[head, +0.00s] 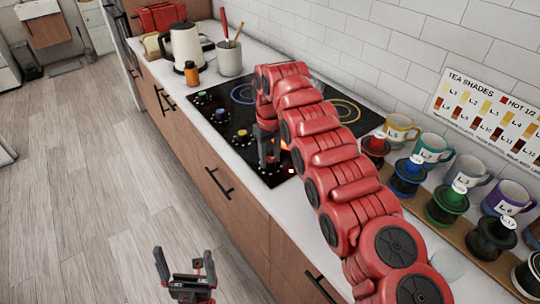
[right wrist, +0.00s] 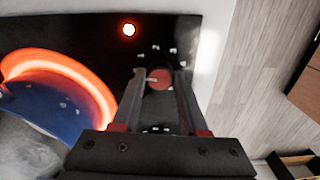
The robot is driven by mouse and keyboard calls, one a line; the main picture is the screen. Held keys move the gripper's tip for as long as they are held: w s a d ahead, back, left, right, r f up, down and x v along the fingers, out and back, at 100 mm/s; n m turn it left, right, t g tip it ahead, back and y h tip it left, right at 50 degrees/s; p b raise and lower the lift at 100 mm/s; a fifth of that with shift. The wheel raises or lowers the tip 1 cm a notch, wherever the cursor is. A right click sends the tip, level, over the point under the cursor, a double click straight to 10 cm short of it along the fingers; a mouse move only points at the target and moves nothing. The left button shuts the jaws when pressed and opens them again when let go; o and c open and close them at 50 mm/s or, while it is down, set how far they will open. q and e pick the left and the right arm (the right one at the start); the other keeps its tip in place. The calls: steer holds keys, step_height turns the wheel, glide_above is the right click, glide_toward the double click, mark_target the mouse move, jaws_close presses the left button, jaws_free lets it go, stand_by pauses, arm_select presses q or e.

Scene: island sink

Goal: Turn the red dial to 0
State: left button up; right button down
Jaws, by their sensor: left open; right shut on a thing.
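The red dial (right wrist: 160,78) sits on the black cooktop in the right wrist view, with small white marks around it. A pale pointer line on it points to the left of that picture; the numbers are too blurred to read. My right gripper (right wrist: 160,80) is shut on the red dial, one finger on each side. In the head view my right gripper (head: 268,155) is at the cooktop's near right corner and hides the dial. My left gripper (head: 186,264) is open and empty above the floor, in front of the drawers.
A burner (right wrist: 75,70) glows orange beside the dial, and a small light (right wrist: 129,30) is lit. Other dials (head: 221,114) line the cooktop's (head: 215,96) front edge. A kettle (head: 186,48) and utensil pot (head: 229,60) stand behind; mugs (head: 433,149) and spools stand right.

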mark_target(269, 159)
steer(key=shift+n, duration=0.5)
steer(key=shift+c, duration=2.2)
jaws_free()
step_height(269, 159, up, 3)
steer(key=shift+w+f, duration=0.1)
steer(key=shift+f, duration=0.05)
step_height(269, 159, up, 3)
steer(key=shift+a+p, duration=0.1)
steer(key=shift+p, duration=1.1)
step_height(269, 159, up, 12)
steer(key=p, duration=1.1)
steer(key=shift+f+p, duration=0.15)
steer(key=shift+p, duration=0.25)
